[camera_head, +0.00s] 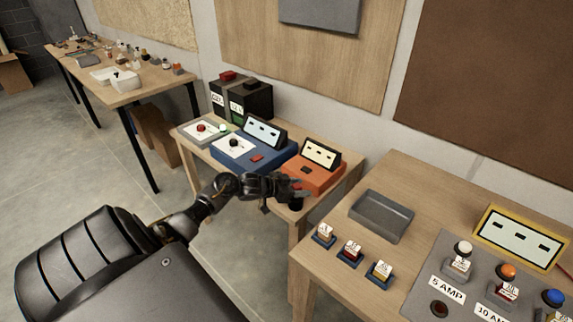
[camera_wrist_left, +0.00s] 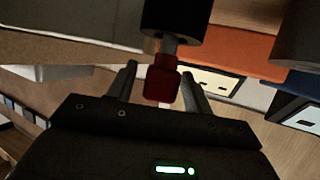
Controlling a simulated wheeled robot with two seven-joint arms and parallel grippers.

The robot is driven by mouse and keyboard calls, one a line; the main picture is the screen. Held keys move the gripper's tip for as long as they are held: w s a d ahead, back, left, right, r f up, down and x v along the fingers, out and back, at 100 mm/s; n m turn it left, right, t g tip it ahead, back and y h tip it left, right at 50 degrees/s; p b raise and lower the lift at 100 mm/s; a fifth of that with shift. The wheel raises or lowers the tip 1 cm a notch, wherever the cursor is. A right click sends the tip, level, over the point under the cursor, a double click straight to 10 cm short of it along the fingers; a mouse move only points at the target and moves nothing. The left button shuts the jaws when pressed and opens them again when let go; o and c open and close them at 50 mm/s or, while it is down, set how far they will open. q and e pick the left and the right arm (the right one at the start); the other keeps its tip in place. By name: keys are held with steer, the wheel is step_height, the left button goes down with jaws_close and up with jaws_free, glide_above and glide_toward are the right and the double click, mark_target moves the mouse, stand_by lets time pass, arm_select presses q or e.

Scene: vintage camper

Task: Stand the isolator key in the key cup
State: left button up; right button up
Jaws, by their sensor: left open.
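The isolator key has a red head (camera_wrist_left: 162,82) and a short grey shaft, seen in the left wrist view. Its shaft runs into the mouth of the black key cup (camera_wrist_left: 172,20), so the key appears to stand in the cup. The dark cup (camera_head: 296,204) also shows in the head view, at the front right edge of the small table. My left gripper (camera_head: 290,188) is at the cup. In the left wrist view its open fingers (camera_wrist_left: 160,72) are on either side of the red head, with gaps visible. My right gripper is out of view.
An orange unit (camera_head: 315,170) and a blue unit (camera_head: 250,150) with sloped panels stand close behind the gripper. A nearer table at right holds a grey tray (camera_head: 381,216), several labelled fuses and a grey fuse panel (camera_head: 425,285). Floor lies clear at left.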

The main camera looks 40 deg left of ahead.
arm_select(q)
steer(key=v, duration=1.1)
steer(key=shift+s+b, duration=0.2)
steer(key=shift+b, duration=0.25)
steer(key=s+d+f+n+g+y, duration=0.15)
steer(key=s+f, duration=0.35)
steer(key=f, duration=0.7)
steer(key=s+d+f+n+g+y, duration=0.15)
steer(key=s+f, duration=0.35)
steer(key=f, duration=0.7)
steer(key=s+d+f+n+g+y, duration=0.15)
steer(key=s+f, duration=0.35)
steer(key=f, duration=0.7)
steer(key=s+d+f+m+g, duration=0.1)
steer(key=s+d+f+g, duration=0.1)
steer(key=s+d+f, duration=0.3)
steer(key=s+d+f+g, duration=0.2)
steer(key=s+d+f, duration=0.3)
steer(key=s, duration=0.8)
steer(key=s+d+f+m+g, duration=0.1)
steer(key=s+d+f+g, duration=0.2)
steer(key=s+d+f, duration=0.3)
steer(key=s+d, duration=0.1)
steer(key=s, duration=0.3)
steer(key=shift+d+m, duration=0.3)
steer(key=shift+m, duration=0.05)
